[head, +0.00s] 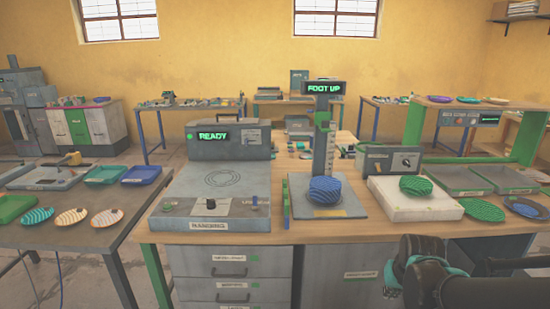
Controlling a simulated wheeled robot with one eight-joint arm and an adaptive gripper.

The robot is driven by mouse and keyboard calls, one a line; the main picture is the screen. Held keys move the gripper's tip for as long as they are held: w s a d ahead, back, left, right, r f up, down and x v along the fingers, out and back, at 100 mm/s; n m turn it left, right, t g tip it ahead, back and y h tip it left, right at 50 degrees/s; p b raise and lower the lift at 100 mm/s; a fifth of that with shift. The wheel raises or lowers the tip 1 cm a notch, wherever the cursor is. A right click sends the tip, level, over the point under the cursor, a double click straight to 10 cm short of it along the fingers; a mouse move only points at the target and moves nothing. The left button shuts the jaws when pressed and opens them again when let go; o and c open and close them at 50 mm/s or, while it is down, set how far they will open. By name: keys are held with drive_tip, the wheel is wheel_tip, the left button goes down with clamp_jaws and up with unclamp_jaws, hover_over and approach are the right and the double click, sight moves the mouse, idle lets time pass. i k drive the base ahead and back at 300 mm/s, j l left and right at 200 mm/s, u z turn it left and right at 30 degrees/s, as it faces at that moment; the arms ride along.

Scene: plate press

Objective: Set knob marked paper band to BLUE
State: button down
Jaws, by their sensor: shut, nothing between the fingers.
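A grey machine (220,170) with a lit READY display stands on the wooden bench in the head view. Its front panel carries a dark round knob (210,203) and a small blue control (255,200) at the right. A front label (209,225) is too small to read surely. A grey box (392,161) with a round control stands further right. I cannot tell which control is marked paper band, nor any knob's setting. My gripper (422,272), dark with teal parts, is shut and empty at the lower right, near the bench's front edge and apart from the controls.
A white block (412,205) carries a green striped stack (416,186). A left table (75,240) holds plates and trays. Drawers (230,270) fill the bench front.

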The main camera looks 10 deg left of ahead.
sight(211, 204)
drive_tip(key=u, duration=1.35)
